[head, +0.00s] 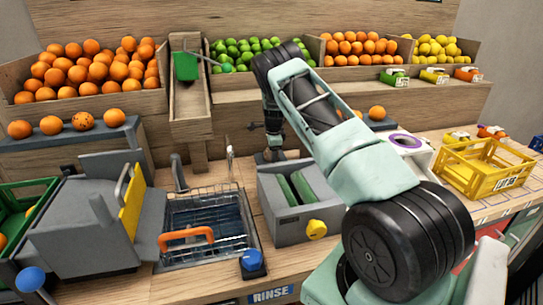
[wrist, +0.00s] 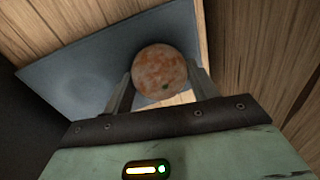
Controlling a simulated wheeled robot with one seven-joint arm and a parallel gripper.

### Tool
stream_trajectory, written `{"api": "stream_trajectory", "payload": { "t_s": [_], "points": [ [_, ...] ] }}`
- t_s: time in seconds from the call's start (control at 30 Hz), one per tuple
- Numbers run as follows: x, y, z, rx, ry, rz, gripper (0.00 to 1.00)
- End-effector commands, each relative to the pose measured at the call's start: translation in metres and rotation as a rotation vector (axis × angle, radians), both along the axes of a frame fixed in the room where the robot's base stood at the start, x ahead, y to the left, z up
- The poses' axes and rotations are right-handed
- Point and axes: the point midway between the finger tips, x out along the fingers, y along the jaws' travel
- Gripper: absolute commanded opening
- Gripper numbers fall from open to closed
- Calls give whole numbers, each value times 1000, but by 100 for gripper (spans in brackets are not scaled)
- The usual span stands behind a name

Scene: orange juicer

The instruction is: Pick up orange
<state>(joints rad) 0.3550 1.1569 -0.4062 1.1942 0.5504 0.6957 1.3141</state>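A mottled orange (wrist: 159,72) shows in the wrist view, above a smooth grey surface (wrist: 75,72). My gripper (wrist: 160,80) has its two fingers apart, one on each side of the orange's lower part in the picture. The fingertips are very close to its sides; I cannot tell whether they touch or press on it. In the head view my gripper (head: 273,140) points down at the back of the counter, left of my forearm. The orange between the fingers cannot be made out there.
Crates of oranges (head: 98,70), limes (head: 245,52) and lemons (head: 437,47) line the back. Several loose oranges (head: 83,121) sit on a grey ledge at left. A wire basket (head: 208,222), a grey juicer (head: 80,225) and a yellow crate (head: 485,168) crowd the counter.

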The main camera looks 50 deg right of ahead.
Motion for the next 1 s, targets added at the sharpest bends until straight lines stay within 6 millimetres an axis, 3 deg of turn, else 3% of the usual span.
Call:
{"api": "stream_trajectory", "payload": {
  "t_s": [0.37, 0.8, 1.0],
  "points": [
    [1, 0, 8, -2, -2, 0, 33],
    [1, 0, 86, -2, -3, 0, 33],
    [0, 0, 100, -1, 0, 0, 33]
  ]
}}
